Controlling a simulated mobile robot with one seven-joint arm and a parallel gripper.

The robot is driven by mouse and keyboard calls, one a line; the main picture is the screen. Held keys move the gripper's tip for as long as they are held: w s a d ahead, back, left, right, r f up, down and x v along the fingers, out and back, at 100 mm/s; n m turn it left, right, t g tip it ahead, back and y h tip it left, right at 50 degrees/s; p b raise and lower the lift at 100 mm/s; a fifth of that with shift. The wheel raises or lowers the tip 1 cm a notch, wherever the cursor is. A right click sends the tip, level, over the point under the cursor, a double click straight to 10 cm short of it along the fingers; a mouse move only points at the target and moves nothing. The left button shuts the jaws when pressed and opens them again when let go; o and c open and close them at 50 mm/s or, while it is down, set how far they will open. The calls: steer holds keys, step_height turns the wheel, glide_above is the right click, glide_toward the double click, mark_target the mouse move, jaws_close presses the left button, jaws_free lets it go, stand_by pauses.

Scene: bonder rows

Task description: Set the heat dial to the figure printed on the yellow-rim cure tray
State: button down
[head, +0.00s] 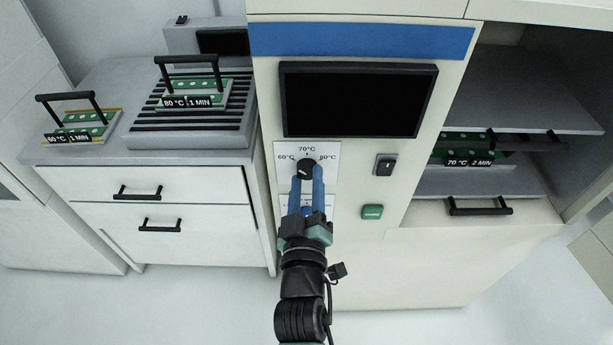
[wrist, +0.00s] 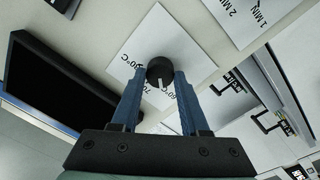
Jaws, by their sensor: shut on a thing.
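The heat dial (head: 306,168) is a black round knob on a white plate marked 60°C, 70°C and 80°C. My gripper (head: 306,182) is shut on it, a blue finger on each side. In the wrist view the fingers also flank the dial (wrist: 160,70). Its white pointer line shows there, but the fingers partly hide the printed figures, and I cannot tell exactly which one it points at. The yellow-rim cure tray (head: 57,137) stands at the far left on the counter, with a black handle and a label reading 60 °C, 1 MIN.
A tray labelled 80 °C, 1 MIN (head: 194,101) sits on a ribbed grey plate. Another, labelled 70 °C, 2 MIN (head: 470,162), is in the right shelf bay. A black switch (head: 386,165) and a green button (head: 372,212) are right of the dial, below a dark screen (head: 358,99).

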steer(key=shift+n+p, duration=0.4)
steer(key=shift+n, duration=0.6)
steer(key=shift+c, duration=2)
jaws_free()
steer(key=shift+s, duration=0.1)
steer(key=s+b, duration=0.2)
steer(key=s, duration=1)
steer(key=shift+s+a+f, duration=0.15)
steer(key=shift+s+f, duration=0.1)
steer(key=shift+s, duration=0.15)
